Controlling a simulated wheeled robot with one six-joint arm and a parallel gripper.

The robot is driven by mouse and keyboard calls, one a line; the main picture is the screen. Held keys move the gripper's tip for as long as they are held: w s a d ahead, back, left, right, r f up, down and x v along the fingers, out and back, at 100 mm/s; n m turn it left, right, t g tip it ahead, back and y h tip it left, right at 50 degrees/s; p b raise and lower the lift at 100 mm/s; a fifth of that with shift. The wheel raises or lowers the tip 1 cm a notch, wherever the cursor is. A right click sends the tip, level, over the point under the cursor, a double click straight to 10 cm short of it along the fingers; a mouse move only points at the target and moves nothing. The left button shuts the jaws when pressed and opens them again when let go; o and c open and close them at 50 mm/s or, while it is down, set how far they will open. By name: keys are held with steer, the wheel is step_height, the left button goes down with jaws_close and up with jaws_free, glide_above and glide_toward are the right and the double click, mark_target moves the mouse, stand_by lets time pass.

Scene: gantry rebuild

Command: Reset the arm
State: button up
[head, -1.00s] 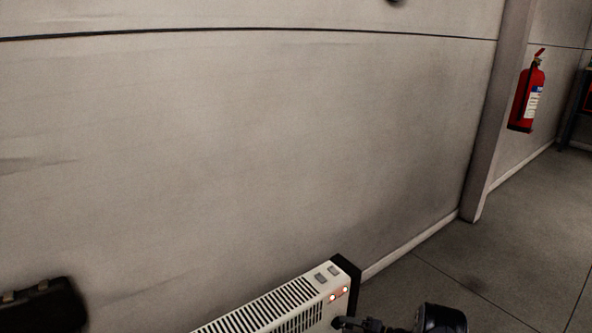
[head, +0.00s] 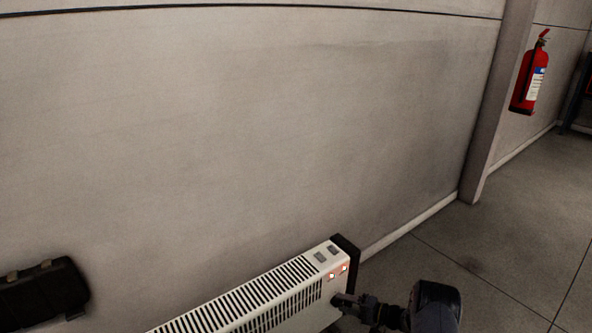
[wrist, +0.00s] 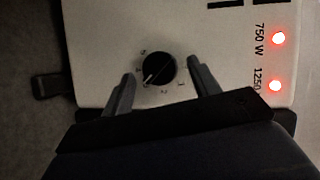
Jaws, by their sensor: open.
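My gripper (wrist: 162,92) is open in the wrist view, with one finger on each side of a black round dial (wrist: 159,70). The dial sits on the pale end panel of a heater (wrist: 215,60); I cannot tell whether the fingers touch it. Two red lamps glow on the panel, beside the marks 750 W and 1250. In the head view the white slatted heater (head: 262,305) stands low by the wall, and my gripper (head: 340,302) is at its right end. The dial is hidden there.
A pale wall (head: 240,130) rises behind the heater. A black case-like object (head: 40,290) is at the lower left. A red fire extinguisher (head: 530,80) hangs at the upper right. Grey floor (head: 510,220) on the right is clear.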

steer(key=shift+a+r+n+h, duration=0.2)
steer(key=shift+n+h, duration=0.2)
steer(key=shift+n, duration=0.2)
steer(key=shift+a+r+n+h, duration=0.1)
steer(key=shift+n+h, duration=0.7)
steer(key=shift+n, duration=0.3)
steer(key=shift+s+a+r+n+t+h+p, duration=0.1)
steer(key=shift+n+t+h+p, duration=0.1)
steer(key=shift+n+h, duration=0.3)
steer(key=shift+s+r+n+t+h+p, duration=0.1)
steer(key=shift+n+t+h+p, duration=0.1)
steer(key=shift+n+h, duration=0.3)
steer(key=n+h, duration=0.1)
steer(key=n+t, duration=0.1)
steer(key=shift+a+n+h, duration=0.2)
steer(key=shift+n+h, duration=0.1)
steer(key=shift+h, duration=0.1)
steer(key=shift+s+a+f+n+t+h, duration=0.1)
steer(key=shift+s+a+n+t+h, duration=0.1)
steer(key=shift+n+t+h, duration=0.65)
steer(key=shift+s+a+n+t+h, duration=0.15)
steer(key=shift+n+t+h, duration=0.2)
steer(key=shift+n+h, duration=0.55)
steer(key=shift+s+a+f+n+t+h, duration=0.1)
steer(key=shift+n+t+h, duration=0.4)
steer(key=shift+n, duration=0.55)
steer(key=shift+a+f+n+t+h, duration=0.1)
steer(key=shift+n+t+h, duration=0.15)
steer(key=shift+n+t, duration=0.6)
steer(key=shift+n, duration=0.25)
